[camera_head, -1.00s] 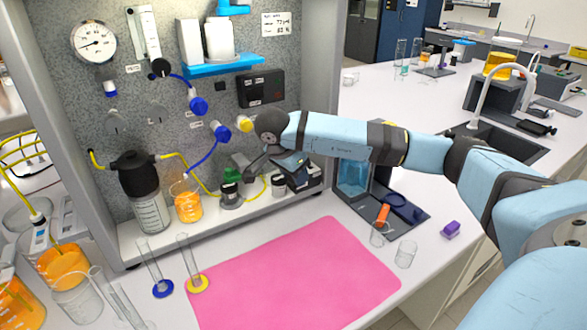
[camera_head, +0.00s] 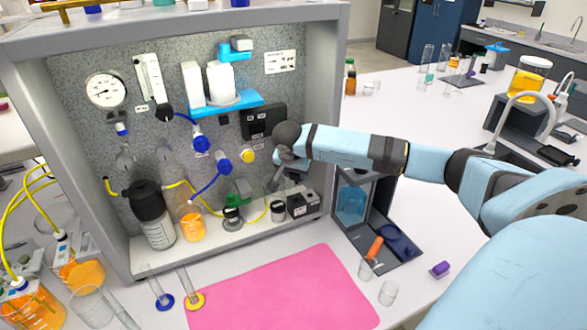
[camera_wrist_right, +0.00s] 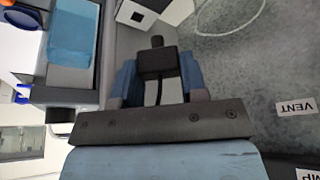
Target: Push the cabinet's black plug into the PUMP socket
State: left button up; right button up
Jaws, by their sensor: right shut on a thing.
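The black plug (camera_wrist_right: 157,63) is between the fingers of my right gripper (camera_wrist_right: 158,78) in the right wrist view, with its narrow tip pointing away from the wrist. In the head view my right gripper (camera_head: 284,177) hangs in front of the cabinet's right side, below the black socket box (camera_head: 263,121) and apart from it. The plug is too small to make out there. A partly cut-off label ending in "MP" (camera_wrist_right: 308,174) and a VENT label (camera_wrist_right: 296,107) show at the right of the wrist view. The socket openings cannot be made out. My left gripper is out of view.
The cabinet shelf below holds a dark-capped bottle (camera_head: 153,213), an orange flask (camera_head: 191,224) and a small black-and-grey box (camera_head: 302,203). A yellow knob (camera_head: 247,155) lies left of the gripper. The pink mat (camera_head: 285,292) is clear.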

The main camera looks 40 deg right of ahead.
aim_at(298, 198)
jog(key=shift+d, duration=0.1)
jog(key=shift+f, duration=0.35)
jog(key=shift+f+b, duration=0.9)
jog(key=shift+f, duration=0.4)
jog(key=shift+f+b, duration=0.7)
jog(key=shift+f, duration=0.65)
jog(key=shift+w+f+b, duration=0.1)
jog(key=shift+f+b, duration=0.75)
jog(key=shift+f, duration=0.25)
jog(key=o, duration=1)
